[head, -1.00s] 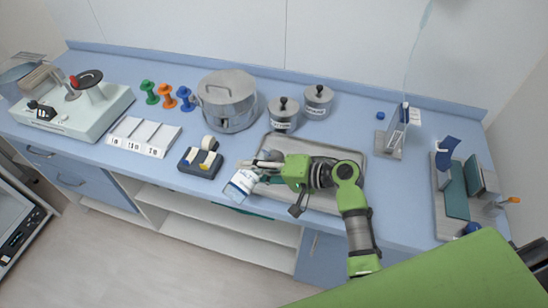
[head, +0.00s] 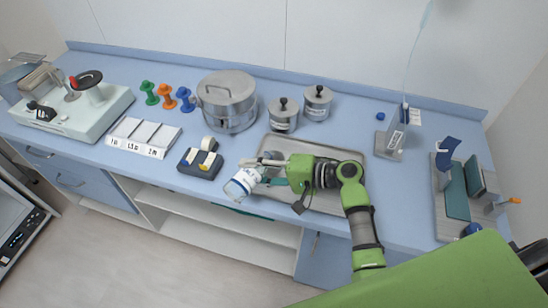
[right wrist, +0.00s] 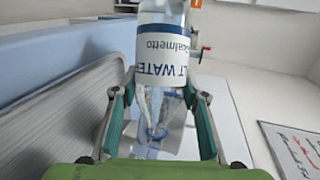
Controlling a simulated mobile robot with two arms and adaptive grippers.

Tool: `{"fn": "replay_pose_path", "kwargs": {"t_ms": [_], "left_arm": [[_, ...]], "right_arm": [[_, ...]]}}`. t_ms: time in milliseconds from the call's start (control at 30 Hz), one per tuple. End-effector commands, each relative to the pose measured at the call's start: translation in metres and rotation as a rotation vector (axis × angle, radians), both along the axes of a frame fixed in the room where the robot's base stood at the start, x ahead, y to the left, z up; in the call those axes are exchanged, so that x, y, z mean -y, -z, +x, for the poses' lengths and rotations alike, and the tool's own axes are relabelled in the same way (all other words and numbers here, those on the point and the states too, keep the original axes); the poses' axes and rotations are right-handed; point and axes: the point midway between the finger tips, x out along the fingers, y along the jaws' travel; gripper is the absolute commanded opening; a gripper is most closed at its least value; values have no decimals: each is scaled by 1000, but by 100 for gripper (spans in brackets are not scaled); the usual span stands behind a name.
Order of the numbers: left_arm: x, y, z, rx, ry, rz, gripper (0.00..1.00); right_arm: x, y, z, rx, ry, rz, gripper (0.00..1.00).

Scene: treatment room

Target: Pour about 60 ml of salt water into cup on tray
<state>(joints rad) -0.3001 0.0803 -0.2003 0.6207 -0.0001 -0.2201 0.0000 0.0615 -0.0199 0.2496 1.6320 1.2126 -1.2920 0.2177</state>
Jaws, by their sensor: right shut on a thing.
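My right gripper (head: 264,171) is shut on a clear salt water bottle (head: 243,183) with a white and blue label. In the head view the bottle is tilted and sits at the left front edge of the metal tray (head: 335,153), partly over the counter's front edge. In the right wrist view the bottle (right wrist: 165,60) is between the two green-padded fingers, its label reading "LT WATER". I cannot make out the cup; my right gripper and arm cover much of the tray. My left gripper is not in view.
A tape dispenser (head: 200,163) stands just left of the bottle. A large steel pot (head: 228,102) and two lidded steel jars (head: 283,115) (head: 317,103) stand behind the tray. A grey stand (head: 390,143) is to its right. Open shelves lie below the counter front.

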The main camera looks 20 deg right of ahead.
Motion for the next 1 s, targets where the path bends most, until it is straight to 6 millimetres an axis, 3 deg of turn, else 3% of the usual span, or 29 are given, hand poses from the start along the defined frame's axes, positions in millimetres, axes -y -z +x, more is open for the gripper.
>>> {"fn": "replay_pose_path", "kwargs": {"t_ms": [1000], "left_arm": [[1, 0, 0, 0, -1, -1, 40]], "right_arm": [[-6, 0, -4, -45, -1, 66, 13]]}}
